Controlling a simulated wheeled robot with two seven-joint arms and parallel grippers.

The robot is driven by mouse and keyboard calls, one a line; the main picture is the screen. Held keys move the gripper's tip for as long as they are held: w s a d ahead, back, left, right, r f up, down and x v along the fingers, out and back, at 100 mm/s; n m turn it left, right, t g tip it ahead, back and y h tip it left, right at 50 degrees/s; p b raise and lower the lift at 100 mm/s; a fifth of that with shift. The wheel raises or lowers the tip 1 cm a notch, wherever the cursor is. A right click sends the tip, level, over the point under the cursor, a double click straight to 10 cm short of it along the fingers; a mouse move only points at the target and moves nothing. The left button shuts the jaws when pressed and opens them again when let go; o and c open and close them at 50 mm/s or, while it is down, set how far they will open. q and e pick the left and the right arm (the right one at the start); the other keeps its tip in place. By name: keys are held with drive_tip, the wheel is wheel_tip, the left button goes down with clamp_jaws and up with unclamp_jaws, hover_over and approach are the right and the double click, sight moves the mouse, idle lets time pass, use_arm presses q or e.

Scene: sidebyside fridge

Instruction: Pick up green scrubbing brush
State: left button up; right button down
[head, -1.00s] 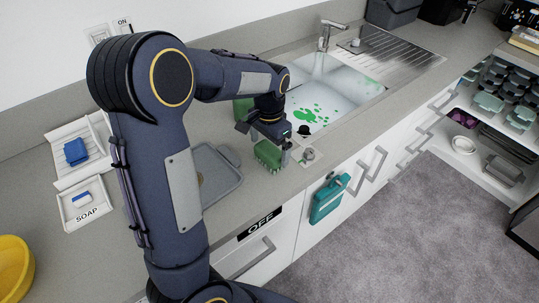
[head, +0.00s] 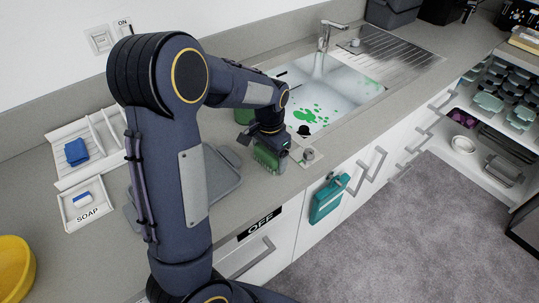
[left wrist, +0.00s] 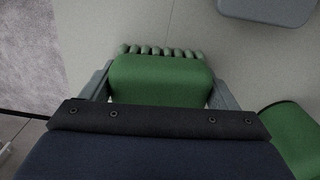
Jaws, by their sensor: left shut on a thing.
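The green scrubbing brush (left wrist: 158,80) is between the two fingers of my left gripper (left wrist: 158,88) in the left wrist view, its row of bristles at the top edge. My left gripper is shut on it. In the head view the brush (head: 267,160) shows under my left gripper (head: 270,152), at the counter's front edge near the sink corner. I cannot tell whether it touches the counter. My right gripper is not in view.
A second green object (left wrist: 296,135) lies beside the gripper in the left wrist view. A grey tray (head: 222,172) is left of the brush. The sink (head: 325,95) with green stains is behind it. A soap dish (head: 86,205) and yellow bowl (head: 14,265) stand left.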

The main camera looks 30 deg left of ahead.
use_arm(q)
drive_tip(key=shift+r, duration=0.1)
drive_tip(key=shift+r, duration=0.55)
wheel_tip(320, 180, up, 2)
drive_tip(key=shift+d+r, duration=0.15)
drive_tip(key=shift+r, duration=0.05)
drive_tip(key=s+d+r+b, duration=0.1)
drive_tip(key=s+d+r, duration=0.6)
drive_tip(key=d+r, duration=0.2)
drive_tip(key=d, duration=0.2)
drive_tip(key=shift+s+d+r+b, duration=0.15)
drive_tip(key=shift+d+r+b, duration=0.05)
drive_tip(key=shift+d+b, duration=0.15)
